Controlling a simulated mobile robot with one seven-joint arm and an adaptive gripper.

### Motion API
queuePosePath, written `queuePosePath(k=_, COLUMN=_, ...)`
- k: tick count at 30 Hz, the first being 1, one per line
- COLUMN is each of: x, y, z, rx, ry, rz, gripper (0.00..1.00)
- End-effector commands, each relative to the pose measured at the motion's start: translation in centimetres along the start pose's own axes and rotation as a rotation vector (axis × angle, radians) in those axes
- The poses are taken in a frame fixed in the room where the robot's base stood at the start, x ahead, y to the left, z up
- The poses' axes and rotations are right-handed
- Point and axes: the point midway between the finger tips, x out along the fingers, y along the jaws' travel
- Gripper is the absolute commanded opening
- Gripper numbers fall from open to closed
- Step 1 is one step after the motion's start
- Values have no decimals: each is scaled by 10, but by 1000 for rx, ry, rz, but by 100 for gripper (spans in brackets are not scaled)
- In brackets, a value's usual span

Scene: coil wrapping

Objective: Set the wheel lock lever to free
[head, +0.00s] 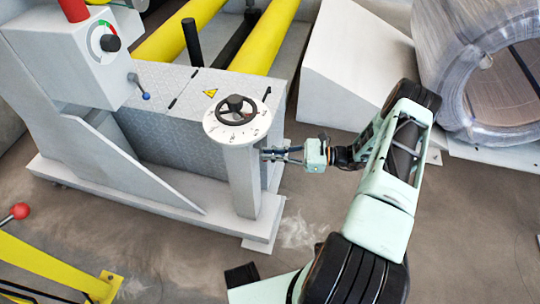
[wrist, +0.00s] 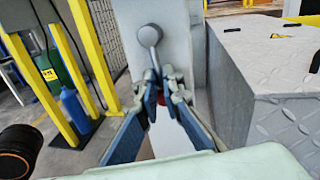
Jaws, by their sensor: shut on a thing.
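The wheel lock lever (wrist: 150,36) is a grey arm with a round hub on the side of the pale wheel post (wrist: 178,45). In the wrist view it runs down from the hub to between my fingertips, and a bit of red shows there, partly hidden. My gripper (wrist: 161,84) is shut on the lever's lower end. In the head view my gripper (head: 278,154) reaches the right side of the post from the right; the lever is not clearly seen there. The black handwheel (head: 236,108) sits on a round white dial (head: 215,127) on top of the post.
A grey machine table (head: 165,125) with textured plate stands behind the post. A control box (head: 90,50) with a gauge and a small blue-tipped lever (head: 146,96) is at the left. A wrapped coil (head: 440,60) lies at the back right. Floor in front is mostly clear.

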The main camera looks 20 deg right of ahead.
Motion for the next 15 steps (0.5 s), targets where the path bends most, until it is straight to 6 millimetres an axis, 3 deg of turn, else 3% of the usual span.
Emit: queuePosePath(k=15, x=-6, y=-21, z=9, rx=-464, ry=93, rz=-5, gripper=0)
